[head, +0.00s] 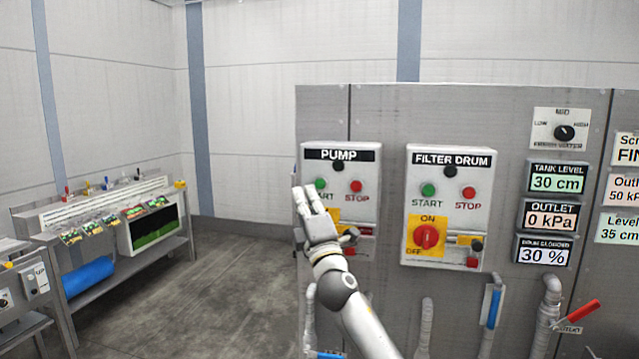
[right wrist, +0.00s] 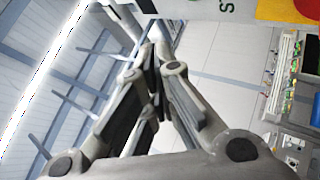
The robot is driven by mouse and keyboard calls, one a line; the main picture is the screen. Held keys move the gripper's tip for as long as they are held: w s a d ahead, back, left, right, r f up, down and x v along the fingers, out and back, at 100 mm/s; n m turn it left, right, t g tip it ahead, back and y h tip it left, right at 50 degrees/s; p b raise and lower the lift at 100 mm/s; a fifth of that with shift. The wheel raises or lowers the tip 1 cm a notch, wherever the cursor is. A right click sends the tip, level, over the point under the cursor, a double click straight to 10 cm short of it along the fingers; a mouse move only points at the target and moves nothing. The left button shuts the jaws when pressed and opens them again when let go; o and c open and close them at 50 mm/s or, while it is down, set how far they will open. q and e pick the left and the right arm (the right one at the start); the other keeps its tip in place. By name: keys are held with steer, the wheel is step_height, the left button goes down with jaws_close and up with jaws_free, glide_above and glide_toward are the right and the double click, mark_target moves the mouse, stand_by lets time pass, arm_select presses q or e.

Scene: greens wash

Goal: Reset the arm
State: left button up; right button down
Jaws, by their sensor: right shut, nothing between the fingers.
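My right gripper (head: 308,200) is in front of the left part of the pump panel (head: 368,220) in the head view, its arm coming up from the bottom. It covers part of that panel's yellow lower switch area. In the right wrist view the fingers (right wrist: 155,50) meet at their tips, shut and empty. Whether the fingertips touch the panel cannot be told. My left gripper is not in view.
The filter drum panel (head: 450,212) with a red knob is right of the pump panel. Pipes and a red-handled valve (head: 582,312) stand at lower right. A workbench (head: 115,225) is at left; the grey floor (head: 200,290) between is clear.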

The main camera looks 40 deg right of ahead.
stand_by(0.7)
step_height(320, 180, down, 43)
steer(key=a+m+g+y, duration=0.2)
steer(key=m+g+y, duration=0.15)
steer(key=g, duration=0.45)
steer(key=s+a+f+m+g, duration=0.15)
steer(key=s+f, duration=0.25)
steer(key=f, duration=0.5)
steer(key=s+a+f+m+g, duration=0.15)
steer(key=s+f, duration=0.25)
steer(key=f, duration=0.4)
steer(key=s+a+f+m+g+y, duration=0.1)
steer(key=s+a+f+m+g, duration=0.15)
steer(key=s+f, duration=0.85)
steer(key=s+a+f+m+g+y, duration=0.1)
steer(key=s+a+f+g, duration=0.25)
steer(key=s+f, duration=0.8)
steer(key=s+a+f+m+g, duration=0.1)
steer(key=s+a+f+g, duration=0.1)
steer(key=s, duration=0.8)
steer(key=s+a+f+m+g, duration=0.1)
steer(key=s+a+f, duration=0.1)
steer(key=s, duration=0.8)
steer(key=s+a+f+m+g, duration=0.2)
steer(key=s+f, duration=0.2)
steer(key=s, duration=0.6)
steer(key=shift+a+f+g+y, duration=0.15)
steer(key=shift+f+g+y, duration=0.2)
steer(key=shift+y, duration=0.1)
